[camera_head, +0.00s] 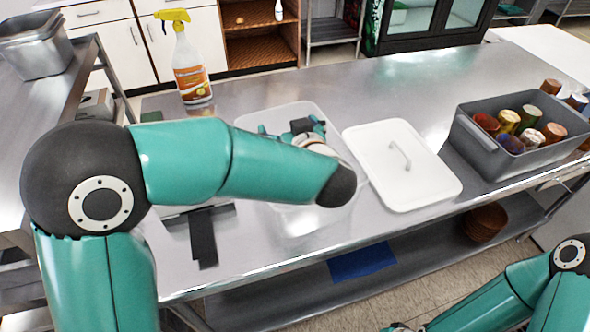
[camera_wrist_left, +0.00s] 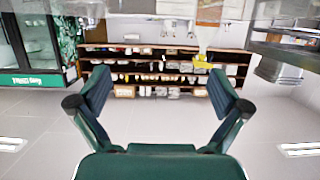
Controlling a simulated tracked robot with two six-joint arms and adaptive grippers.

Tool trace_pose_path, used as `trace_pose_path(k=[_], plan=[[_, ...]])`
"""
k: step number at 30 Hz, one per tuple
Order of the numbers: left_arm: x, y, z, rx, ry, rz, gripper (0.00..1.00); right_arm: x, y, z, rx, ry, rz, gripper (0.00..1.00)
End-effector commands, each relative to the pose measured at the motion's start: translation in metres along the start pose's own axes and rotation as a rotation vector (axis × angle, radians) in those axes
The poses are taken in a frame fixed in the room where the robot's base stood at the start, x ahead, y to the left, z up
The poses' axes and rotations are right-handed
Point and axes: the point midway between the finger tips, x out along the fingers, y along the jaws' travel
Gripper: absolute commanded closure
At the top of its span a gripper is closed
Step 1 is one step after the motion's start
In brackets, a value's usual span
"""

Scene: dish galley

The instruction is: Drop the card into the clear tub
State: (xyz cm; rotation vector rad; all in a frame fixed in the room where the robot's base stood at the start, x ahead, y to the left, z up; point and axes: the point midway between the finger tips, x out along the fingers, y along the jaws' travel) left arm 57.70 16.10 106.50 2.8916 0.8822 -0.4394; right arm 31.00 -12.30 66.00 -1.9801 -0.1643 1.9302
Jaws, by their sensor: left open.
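The clear tub (camera_head: 258,116) stands on the steel table in the head view, mostly hidden behind my left forearm. My left gripper (camera_head: 292,130) is over the tub in that view, partly hidden by its own wrist. In the left wrist view my left gripper (camera_wrist_left: 159,98) is open, with nothing between its fingers. I cannot make out the card in either view; the tub's inside is largely covered by my arm. My right arm enters at the lower right of the head view; only a sliver of what may be its gripper shows at the bottom edge.
A white lid (camera_head: 418,183) lies right of the tub. A grey bin (camera_head: 478,143) of cans stands farther right. A spray bottle (camera_head: 190,70) stands back left. A black strip (camera_head: 203,238) lies near the front edge. A blue sheet (camera_head: 362,260) lies on the lower shelf.

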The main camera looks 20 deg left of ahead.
Motion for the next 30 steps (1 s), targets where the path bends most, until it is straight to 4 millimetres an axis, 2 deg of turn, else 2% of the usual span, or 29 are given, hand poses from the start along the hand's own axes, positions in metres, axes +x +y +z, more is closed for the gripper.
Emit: trace_pose_path(k=[5, 18, 23, 30], plan=[[-0.004, 0.0, -0.014, -0.004, 0.003, 0.001, 0.0, 0.0, 0.0, 0.0, 0.0, 0.0, 0.0, 0.6], [-0.027, 0.0, -0.083, -0.004, 0.001, 0.002, 0.0, 0.0, 0.0, 0.0, 0.0, 0.0, 0.0, 0.6], [-0.03, -0.001, -0.093, -0.002, 0.0, 0.001, 0.0, 0.0, 0.0, 0.0, 0.0, 0.0, 0.0, 0.6], [-0.03, -0.001, -0.094, 0.0, 0.0, 0.0, 0.0, 0.0, 0.0, 0.0, 0.0, 0.0, 0.0, 0.6]])
